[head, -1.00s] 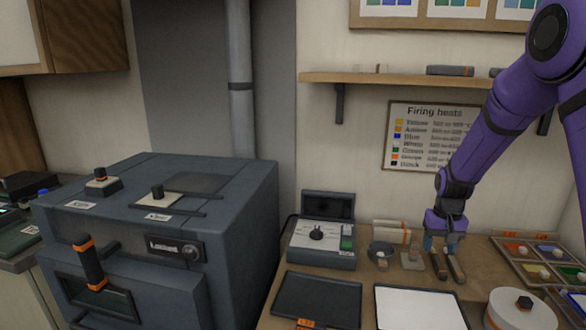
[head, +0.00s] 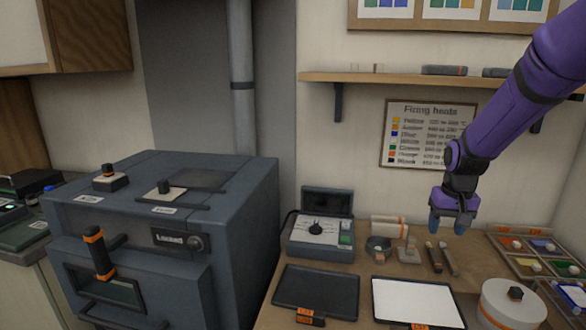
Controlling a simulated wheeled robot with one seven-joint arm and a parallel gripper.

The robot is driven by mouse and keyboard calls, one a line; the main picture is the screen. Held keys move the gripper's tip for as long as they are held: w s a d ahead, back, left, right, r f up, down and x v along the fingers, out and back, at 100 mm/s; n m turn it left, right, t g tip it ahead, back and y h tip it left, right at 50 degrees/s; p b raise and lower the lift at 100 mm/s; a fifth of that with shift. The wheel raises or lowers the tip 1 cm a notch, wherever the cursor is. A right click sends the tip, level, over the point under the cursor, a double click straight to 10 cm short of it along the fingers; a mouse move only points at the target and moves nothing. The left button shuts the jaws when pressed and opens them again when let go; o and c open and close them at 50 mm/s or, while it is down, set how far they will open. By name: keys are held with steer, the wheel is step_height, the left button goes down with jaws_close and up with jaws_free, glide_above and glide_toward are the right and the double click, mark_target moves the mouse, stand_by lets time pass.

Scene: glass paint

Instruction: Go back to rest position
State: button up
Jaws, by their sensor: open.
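My gripper (head: 447,226), purple with blue fingertips, hangs from my purple arm above the back right part of the wooden worktable (head: 405,268). Its fingers are apart, with nothing seen between them. Two short tools with wooden or dark handles (head: 441,257) lie on the table below and slightly left of the gripper, apart from it.
A large grey kiln (head: 230,225) stands at the left. The table holds a control box (head: 320,240), a dark tray (head: 316,290), a white panel (head: 416,302), a round lidded pot (head: 513,305) and a paint tray (head: 535,255). A shelf (head: 400,77) runs along the wall above.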

steer(key=s+a+r+n+t, duration=0.15)
steer(key=s+a+r, duration=0.25)
steer(key=s+r, duration=0.95)
steer(key=s+a+r+t, duration=0.1)
steer(key=s+r, duration=0.1)
steer(key=s, duration=0.6)
steer(key=s+a+r+t, duration=0.1)
steer(key=s, duration=0.7)
steer(key=shift+a+r+t, duration=0.25)
steer(key=shift+r+t, duration=0.1)
steer(key=shift+s+n, duration=0.1)
steer(key=shift+n, duration=0.15)
